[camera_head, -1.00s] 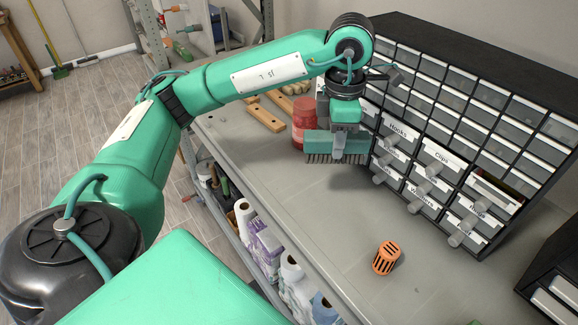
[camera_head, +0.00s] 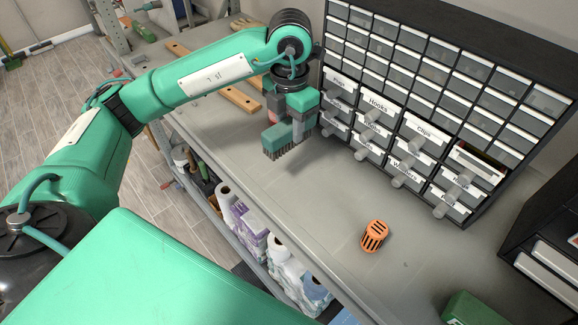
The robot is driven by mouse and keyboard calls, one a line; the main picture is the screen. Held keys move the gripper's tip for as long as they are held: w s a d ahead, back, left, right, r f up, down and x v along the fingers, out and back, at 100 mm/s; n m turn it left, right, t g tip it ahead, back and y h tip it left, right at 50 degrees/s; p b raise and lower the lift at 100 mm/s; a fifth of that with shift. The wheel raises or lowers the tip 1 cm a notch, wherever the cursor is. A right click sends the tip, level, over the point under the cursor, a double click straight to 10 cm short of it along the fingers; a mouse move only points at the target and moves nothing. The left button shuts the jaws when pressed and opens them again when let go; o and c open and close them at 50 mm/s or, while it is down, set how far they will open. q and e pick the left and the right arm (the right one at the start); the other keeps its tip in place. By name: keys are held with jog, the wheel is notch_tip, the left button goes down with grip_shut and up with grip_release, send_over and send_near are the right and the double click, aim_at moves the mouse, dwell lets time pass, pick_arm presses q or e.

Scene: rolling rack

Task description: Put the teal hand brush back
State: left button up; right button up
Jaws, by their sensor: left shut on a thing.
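The teal hand brush (camera_head: 278,138), with dark bristles pointing down, is held above the grey rack top (camera_head: 320,205) in front of the drawer cabinet's left end. My left gripper (camera_head: 298,128) points down and is shut on the brush. A grey finger crosses the middle of the brush and hides part of it. The brush's near end points toward the lower left. I cannot tell exactly how high it is above the surface. My right gripper is not in view.
A black cabinet (camera_head: 437,63) with several labelled drawers lines the back; some lower drawers have knobs sticking out. A red jar (camera_head: 271,118) is mostly hidden behind the brush. A green box (camera_head: 475,311) is at lower right.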

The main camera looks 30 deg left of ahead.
pick_arm(q)
notch_tip(320, 180, down, 13)
jog(key=p, duration=0.4)
jog(key=shift+f, duration=0.55)
jog(key=shift+f, duration=0.1)
jog(key=o, duration=0.5)
jog(key=shift+f, duration=0.1)
jog(key=o, duration=0.4)
jog(key=shift+o, duration=0.2)
